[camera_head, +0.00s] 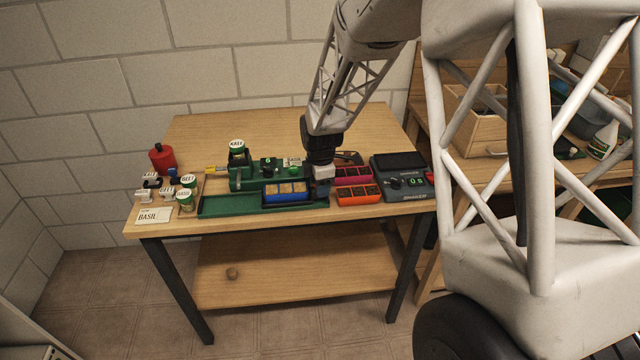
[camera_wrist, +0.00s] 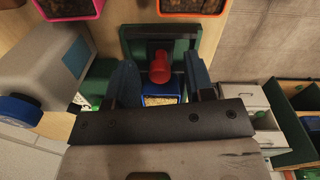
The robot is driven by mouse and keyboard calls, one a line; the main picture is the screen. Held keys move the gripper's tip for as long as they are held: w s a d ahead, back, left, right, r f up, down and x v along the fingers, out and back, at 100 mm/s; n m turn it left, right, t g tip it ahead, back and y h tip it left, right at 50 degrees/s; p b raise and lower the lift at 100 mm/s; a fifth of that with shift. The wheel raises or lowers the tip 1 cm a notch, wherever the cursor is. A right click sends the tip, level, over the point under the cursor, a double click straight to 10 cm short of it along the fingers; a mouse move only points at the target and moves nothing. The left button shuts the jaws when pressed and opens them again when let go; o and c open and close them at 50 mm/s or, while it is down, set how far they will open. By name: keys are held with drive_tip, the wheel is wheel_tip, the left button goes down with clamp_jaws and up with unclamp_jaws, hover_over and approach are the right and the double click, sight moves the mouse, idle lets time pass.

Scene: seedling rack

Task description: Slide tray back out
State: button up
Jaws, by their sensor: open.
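The blue tray (camera_head: 286,203) with pale squares of fill sits in the green sliding carrier (camera_head: 222,205) at the front of the table, near the carrier's right end. My gripper (camera_head: 321,188) is just right of the blue tray. In the wrist view my gripper (camera_wrist: 162,80) is open, with one dark finger on each side of a red knob (camera_wrist: 160,67). The knob stands out from the green end piece (camera_wrist: 184,45). I cannot tell whether either finger touches the knob. Part of the blue tray (camera_wrist: 160,99) shows between the fingers. The knob is hidden in the head view.
A pink tray (camera_head: 353,180) and an orange tray (camera_head: 359,201) lie right of my gripper, beside a dark scale (camera_head: 404,190). A green seeder stand (camera_head: 238,172) with a kale tin is behind the carrier. Small tins, labels and a red bottle (camera_head: 162,160) stand left.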

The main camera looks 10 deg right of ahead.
drive_tip(key=shift+s+r, duration=0.15)
drive_tip(key=shift+r, duration=3.8)
drive_tip(key=s+d+r+m+t, duration=0.1)
drive_tip(key=s+d+r+m, duration=0.2)
drive_tip(key=s+r+m, duration=0.45)
drive_tip(key=s+d+r+m, duration=0.2)
drive_tip(key=s+r, duration=0.3)
drive_tip(key=s, duration=0.5)
drive_tip(key=s+d+r+m, duration=0.1)
drive_tip(key=s+m, duration=0.4)
drive_tip(key=s, duration=0.5)
drive_tip(key=s+d+r+m+t, duration=0.1)
drive_tip(key=s+m, duration=0.4)
drive_tip(key=s, duration=0.5)
drive_tip(key=shift+d+r, duration=0.2)
drive_tip(key=shift+d, duration=0.65)
drive_tip(key=shift+m, duration=0.25)
drive_tip(key=shift+c, duration=0.5)
